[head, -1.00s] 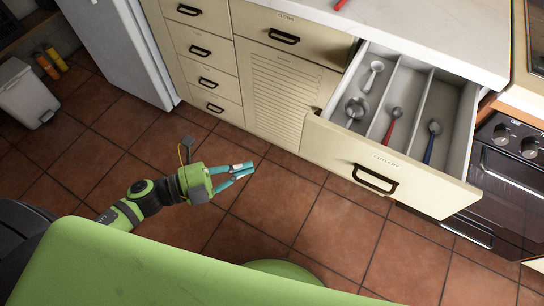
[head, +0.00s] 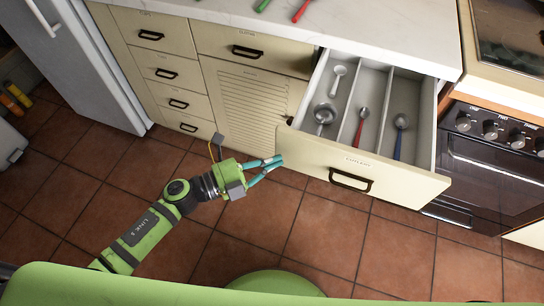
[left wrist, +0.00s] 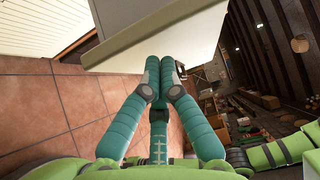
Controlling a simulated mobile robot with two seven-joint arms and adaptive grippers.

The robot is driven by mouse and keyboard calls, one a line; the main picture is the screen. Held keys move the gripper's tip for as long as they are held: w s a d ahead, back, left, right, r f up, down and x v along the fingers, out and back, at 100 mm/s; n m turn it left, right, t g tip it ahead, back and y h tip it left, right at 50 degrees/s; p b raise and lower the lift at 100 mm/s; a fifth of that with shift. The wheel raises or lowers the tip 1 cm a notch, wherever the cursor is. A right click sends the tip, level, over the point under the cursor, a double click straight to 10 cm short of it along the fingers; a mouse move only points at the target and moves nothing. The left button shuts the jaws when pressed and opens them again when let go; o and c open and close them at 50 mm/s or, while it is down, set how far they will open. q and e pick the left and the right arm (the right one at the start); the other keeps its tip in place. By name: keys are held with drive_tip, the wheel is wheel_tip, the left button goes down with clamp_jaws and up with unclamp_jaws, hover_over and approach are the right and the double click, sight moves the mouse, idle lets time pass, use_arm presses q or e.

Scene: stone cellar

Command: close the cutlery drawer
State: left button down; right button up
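The cutlery drawer (head: 415,178) stands pulled well out of the cabinet. It has a cream front, a dark handle (head: 350,180) and a grey divided inside holding several utensils. My left gripper (head: 277,161) is at the left end of the drawer front, on its outer side, with its teal fingers pointing toward it. In the left wrist view the fingertips (left wrist: 160,64) are together with nothing between them, close to the pale drawer front (left wrist: 180,45). I cannot tell whether they touch it. My right gripper is not in view.
The oven (head: 495,165) stands right of the drawer. Shut drawers (head: 170,75) and a slatted door (head: 252,105) are to the left, then a fridge (head: 90,80). Red- and green-handled utensils lie on the white counter (head: 385,30). The tiled floor in front is clear.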

use_arm(q)
drive_tip(key=shift+w+d, duration=0.1)
drive_tip(key=shift+w, duration=0.05)
drive_tip(key=shift+w, duration=0.1)
